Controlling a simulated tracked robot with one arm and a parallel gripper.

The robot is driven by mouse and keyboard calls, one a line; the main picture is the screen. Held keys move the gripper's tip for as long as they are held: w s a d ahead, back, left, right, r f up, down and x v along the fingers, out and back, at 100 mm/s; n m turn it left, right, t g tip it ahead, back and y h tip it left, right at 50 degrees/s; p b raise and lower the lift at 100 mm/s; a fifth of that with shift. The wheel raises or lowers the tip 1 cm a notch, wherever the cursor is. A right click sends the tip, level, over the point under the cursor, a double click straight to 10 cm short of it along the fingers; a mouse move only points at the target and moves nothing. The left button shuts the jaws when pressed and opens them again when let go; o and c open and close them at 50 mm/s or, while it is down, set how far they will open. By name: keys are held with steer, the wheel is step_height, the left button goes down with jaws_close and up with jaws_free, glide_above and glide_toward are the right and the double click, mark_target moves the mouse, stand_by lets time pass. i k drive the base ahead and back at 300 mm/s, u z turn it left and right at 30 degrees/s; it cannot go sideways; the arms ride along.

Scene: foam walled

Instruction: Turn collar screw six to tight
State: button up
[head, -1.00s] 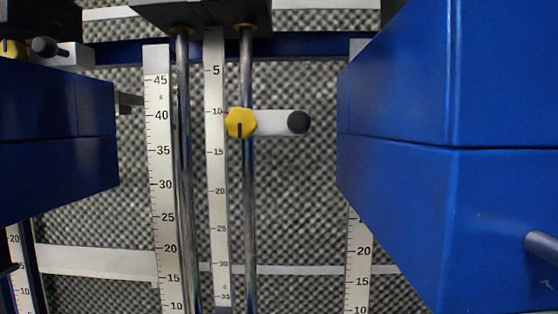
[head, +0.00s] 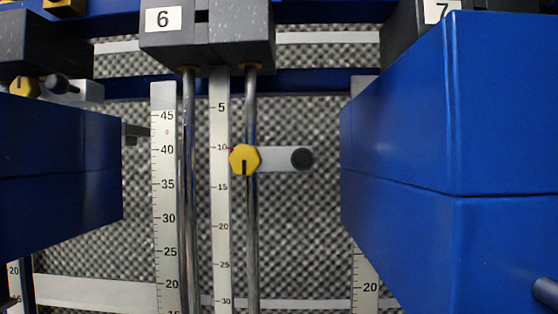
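Collar screw six is a yellow knob (head: 244,159) with a black mark pointing down, in the middle of the head view. It sits on the right-hand rod (head: 252,230) below the dark block labelled 6 (head: 164,19), beside the ruler (head: 220,190) between the 10 and 15 marks. A grey arm with a black round knob (head: 302,159) reaches right from it. My gripper's two blue jaws stand wide apart, left (head: 60,160) and right (head: 400,160), with nothing held between them.
A second ruler (head: 165,200) and rod (head: 188,200) stand left of the screw. Another yellow knob (head: 25,87) with a black handle shows at the far left. A block labelled 7 (head: 442,10) is at the upper right. Grey foam (head: 300,220) lies behind.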

mark_target(245, 159)
steer(key=u, duration=2.3)
steer(key=k, duration=1.4)
steer(key=z, duration=0.7)
steer(key=i, duration=1)
steer(key=u, duration=0.05)
